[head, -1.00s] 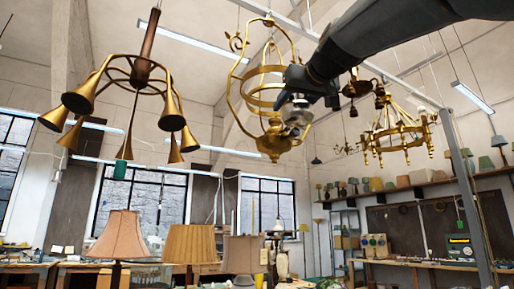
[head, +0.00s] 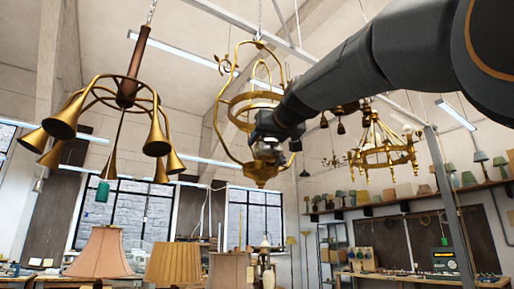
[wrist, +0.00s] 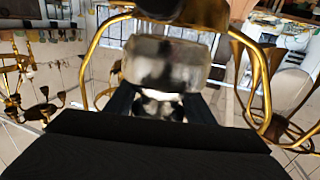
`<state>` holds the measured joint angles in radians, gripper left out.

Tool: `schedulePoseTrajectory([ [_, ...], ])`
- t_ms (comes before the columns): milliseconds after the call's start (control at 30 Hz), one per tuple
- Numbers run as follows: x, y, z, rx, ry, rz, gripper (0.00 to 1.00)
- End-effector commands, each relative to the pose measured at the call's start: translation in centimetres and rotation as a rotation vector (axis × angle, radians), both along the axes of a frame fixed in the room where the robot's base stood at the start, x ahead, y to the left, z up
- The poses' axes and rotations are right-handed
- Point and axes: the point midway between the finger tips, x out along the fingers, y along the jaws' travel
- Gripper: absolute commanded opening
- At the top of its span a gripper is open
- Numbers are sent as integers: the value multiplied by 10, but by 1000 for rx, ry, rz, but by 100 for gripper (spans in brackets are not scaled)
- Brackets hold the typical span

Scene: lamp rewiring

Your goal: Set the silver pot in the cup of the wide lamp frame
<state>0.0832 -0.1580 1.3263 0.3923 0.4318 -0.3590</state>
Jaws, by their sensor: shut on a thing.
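The wide lamp frame (head: 219,127), a hanging brass cage of curved bars and rings, is in the middle of the head view. Its brass cup (head: 261,173) is at the bottom. My gripper (head: 268,142) is shut on the silver pot (head: 268,153), which appears just above the cup and is partly hidden by the gripper. In the wrist view the silver pot (wrist: 165,62) sits between the dark fingers, with frame bars (wrist: 266,85) on both sides. I cannot tell whether the pot touches the cup.
A brass horn chandelier (head: 60,122) hangs at left and a ring chandelier (head: 385,155) at right. Shaded lamps (head: 102,252) stand below. A grey post (head: 447,200) rises at right. My arm covers the upper right.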

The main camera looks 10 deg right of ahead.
Motion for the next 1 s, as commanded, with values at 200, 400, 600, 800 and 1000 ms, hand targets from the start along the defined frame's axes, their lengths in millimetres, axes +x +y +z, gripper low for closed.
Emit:
schedulePoseTrajectory([
  [200,15,5,1,-1,0,0,18],
  [400,29,10,1,1,0,0,18],
  [600,42,14,1,0,0,-1,18],
  [800,42,13,-17,0,-1,-1,18],
  [1000,42,13,-26,0,-1,0,18],
])
